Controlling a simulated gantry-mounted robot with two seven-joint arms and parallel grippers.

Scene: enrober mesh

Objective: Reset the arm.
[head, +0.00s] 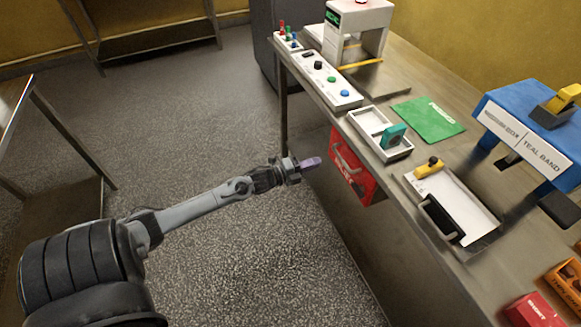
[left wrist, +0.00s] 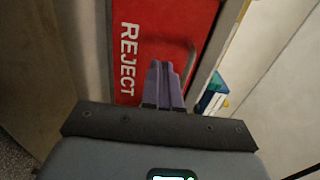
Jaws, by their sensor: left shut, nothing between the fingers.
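My left arm comes in from the left in the head view and is stretched over the floor. My left gripper (head: 311,163) has purple fingers that are shut, with nothing between them. It is off the near edge of the steel table, left of the red reject box. In the left wrist view the shut fingers (left wrist: 164,85) point toward the red reject box (left wrist: 150,45), whose white REJECT lettering shows. My right gripper is not in view.
The steel table (head: 376,85) holds a button panel (head: 318,78), a white tray with a teal piece (head: 393,136), a green mat (head: 428,117), a white plate with a black handle (head: 470,215) and a blue TEAL BAND stand (head: 535,130). The floor (head: 190,120) around my arm is clear.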

